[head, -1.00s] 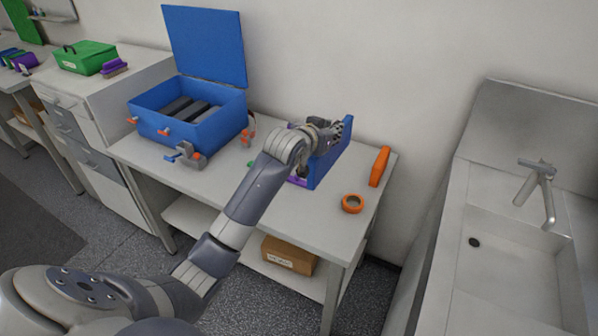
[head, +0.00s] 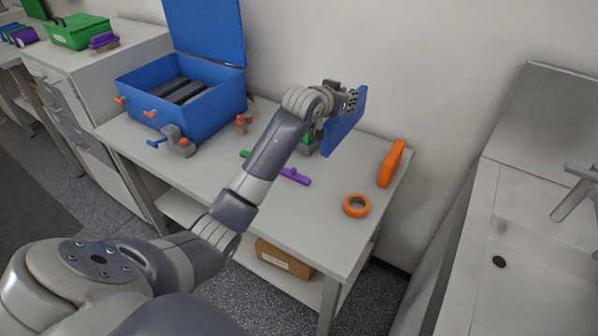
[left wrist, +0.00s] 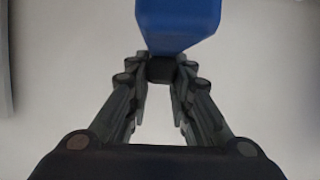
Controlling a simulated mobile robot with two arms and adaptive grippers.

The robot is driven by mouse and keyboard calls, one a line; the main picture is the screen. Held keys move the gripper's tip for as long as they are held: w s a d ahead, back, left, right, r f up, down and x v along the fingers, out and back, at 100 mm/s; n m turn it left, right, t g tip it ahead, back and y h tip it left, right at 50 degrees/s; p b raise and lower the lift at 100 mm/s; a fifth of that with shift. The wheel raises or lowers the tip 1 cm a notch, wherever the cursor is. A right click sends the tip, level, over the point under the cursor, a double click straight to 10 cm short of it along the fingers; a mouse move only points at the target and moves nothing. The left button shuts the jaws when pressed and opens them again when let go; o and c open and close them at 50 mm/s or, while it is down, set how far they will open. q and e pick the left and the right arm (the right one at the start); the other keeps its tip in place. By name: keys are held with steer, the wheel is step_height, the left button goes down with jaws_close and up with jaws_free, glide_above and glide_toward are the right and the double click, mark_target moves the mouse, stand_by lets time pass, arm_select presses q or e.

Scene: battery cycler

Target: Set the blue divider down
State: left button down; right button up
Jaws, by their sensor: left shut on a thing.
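The blue divider (head: 344,124) is a flat panel held upright, slightly tilted, over the right back part of the table. My left gripper (head: 350,98) is shut on it near its upper edge. In the left wrist view the divider (left wrist: 178,22) fills the top middle, at the tips of my gripper fingers (left wrist: 160,70). I cannot tell whether its lower edge touches the tabletop. My right gripper is not in view.
On the table (head: 225,185) stand an open blue case (head: 205,121) with dark slabs, a clamp-like device (head: 178,141), a purple piece (head: 296,176), an orange ring (head: 357,206) and an orange block (head: 391,163). The front of the tabletop is largely clear. A sink (head: 530,240) is at right.

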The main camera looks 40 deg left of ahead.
mark_target(342, 132)
arm_select(q)
steer(key=shift+w+f+b, duration=0.25)
steer(key=shift+f+b, duration=0.05)
steer(key=shift+f, duration=0.35)
steer(key=shift+w+f, duration=0.2)
steer(key=shift+f, duration=0.2)
step_height(342, 132, down, 5)
steer(key=shift+s, duration=0.15)
steer(key=shift+f+p, duration=0.35)
steer(key=shift+f, duration=1.75)
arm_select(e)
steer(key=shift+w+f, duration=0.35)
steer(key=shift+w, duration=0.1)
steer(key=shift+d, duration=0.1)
arm_select(q)
steer(key=c, duration=1.4)
jaws_free()
steer(key=shift+f, duration=0.15)
